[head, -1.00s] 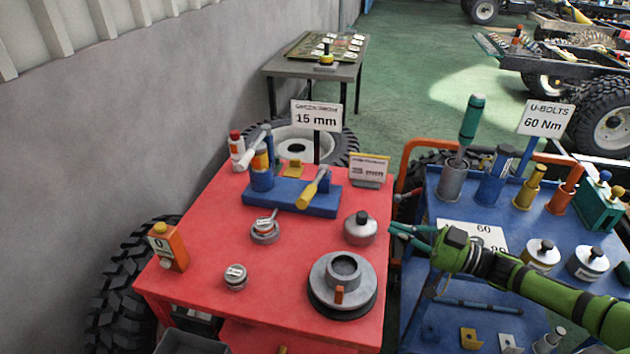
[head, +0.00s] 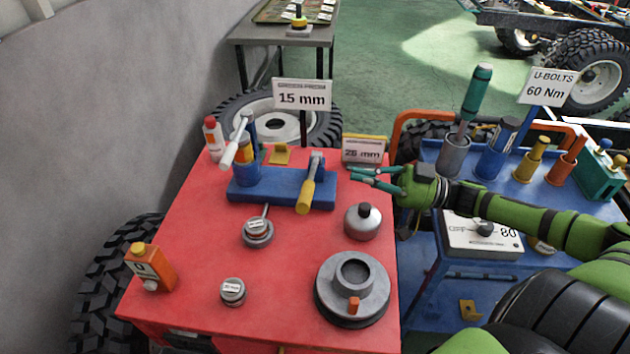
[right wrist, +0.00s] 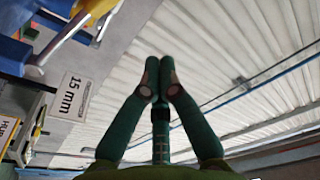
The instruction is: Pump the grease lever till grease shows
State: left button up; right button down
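A blue base (head: 270,185) on the red table carries a lever with a yellow grip (head: 305,196), tilted down toward me. At its left end stands a blue and orange cylinder (head: 245,165) with a white-handled lever (head: 233,150). I cannot tell which is the grease lever, and no grease is clearly visible. My right gripper (head: 350,174) is empty, right of the blue base and apart from both levers. In the right wrist view its fingertips (right wrist: 160,65) are almost together. My left gripper is not in view.
On the red table (head: 195,245) stand a round grey hub (head: 345,299), a lidded metal pot (head: 362,221), small round tins, an orange box (head: 152,267) and signs. The blue cart (head: 430,270) at right holds upright tools.

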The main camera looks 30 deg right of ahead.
aim_at(311, 179)
jog(key=p+x, duration=0.2)
jog(key=x, duration=0.8)
pick_arm(q)
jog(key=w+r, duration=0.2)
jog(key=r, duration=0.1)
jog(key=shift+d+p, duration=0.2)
jog(key=shift+p, duration=0.2)
pick_arm(e)
jog(key=f, duration=0.2)
jog(key=s+f, duration=0.1)
jog(key=f, duration=0.1)
jog(key=shift+s, duration=0.1)
jog(key=shift+a, duration=0.1)
